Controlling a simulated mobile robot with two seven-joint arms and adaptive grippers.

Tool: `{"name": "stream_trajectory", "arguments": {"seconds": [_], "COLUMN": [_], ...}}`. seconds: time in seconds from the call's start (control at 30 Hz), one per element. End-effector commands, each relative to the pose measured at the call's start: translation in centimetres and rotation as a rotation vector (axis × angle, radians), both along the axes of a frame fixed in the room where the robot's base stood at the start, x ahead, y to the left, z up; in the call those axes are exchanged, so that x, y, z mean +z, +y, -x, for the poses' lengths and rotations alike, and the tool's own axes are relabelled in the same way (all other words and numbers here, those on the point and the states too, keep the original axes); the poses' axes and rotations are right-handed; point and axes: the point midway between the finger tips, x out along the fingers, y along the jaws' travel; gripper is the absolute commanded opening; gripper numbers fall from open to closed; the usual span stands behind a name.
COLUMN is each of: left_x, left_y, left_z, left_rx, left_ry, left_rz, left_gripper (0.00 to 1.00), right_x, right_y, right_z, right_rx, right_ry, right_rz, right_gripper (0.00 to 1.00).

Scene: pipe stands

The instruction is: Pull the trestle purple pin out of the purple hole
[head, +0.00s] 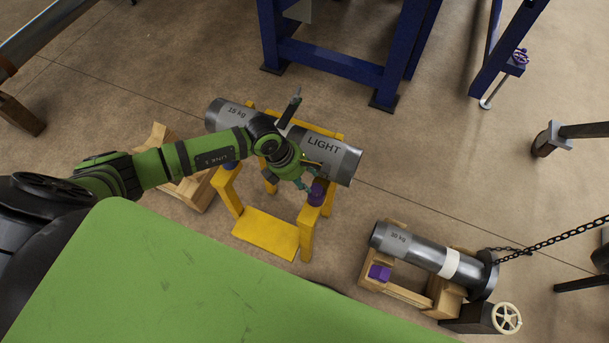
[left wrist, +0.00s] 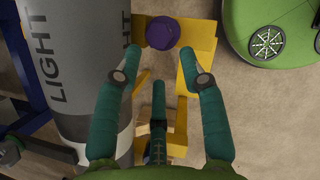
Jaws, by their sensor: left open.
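The purple pin (head: 317,192) stands at the right end of the yellow trestle (head: 266,232), beside the grey pipe marked LIGHT (head: 337,160). In the left wrist view, the round purple top of the pin (left wrist: 162,33) shows at the upper middle, by the yellow frame (left wrist: 202,45). My left gripper (head: 305,188) is open beside the pin. The hole under the pin is hidden. My right gripper is not in view.
A pipe marked 30 kg (head: 412,248) lies on a wooden stand with a purple block (head: 380,272) at the lower right. A blue frame (head: 335,55) stands behind. A chain (head: 560,238) hangs at the right. Open floor lies between the stands.

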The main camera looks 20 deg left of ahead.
Motion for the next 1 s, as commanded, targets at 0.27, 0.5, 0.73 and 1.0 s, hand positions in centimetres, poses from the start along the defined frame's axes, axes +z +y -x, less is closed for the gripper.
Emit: {"name": "stream_trajectory", "arguments": {"seconds": [0.27,0.5,0.73,1.0], "left_x": [-3.2,-5.8,-6.4,-6.4], "left_y": [-1.1,-2.1,-2.4,-2.4], "left_z": [-0.6,-1.1,-1.2,-1.2], "left_rx": [0.0,-0.001,-0.002,-0.001], "left_ry": [0.003,0.001,0.0,0.001], "left_rz": [-0.004,-0.002,-0.002,-0.002], "left_gripper": [0.41,0.41,0.41,0.0], "right_x": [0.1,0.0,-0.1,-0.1], "right_y": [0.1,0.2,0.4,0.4], "right_z": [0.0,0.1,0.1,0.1], "right_rx": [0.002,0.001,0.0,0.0], "right_ry": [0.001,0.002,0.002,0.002], "right_rz": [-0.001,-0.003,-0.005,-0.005], "right_gripper": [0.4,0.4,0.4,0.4]}}
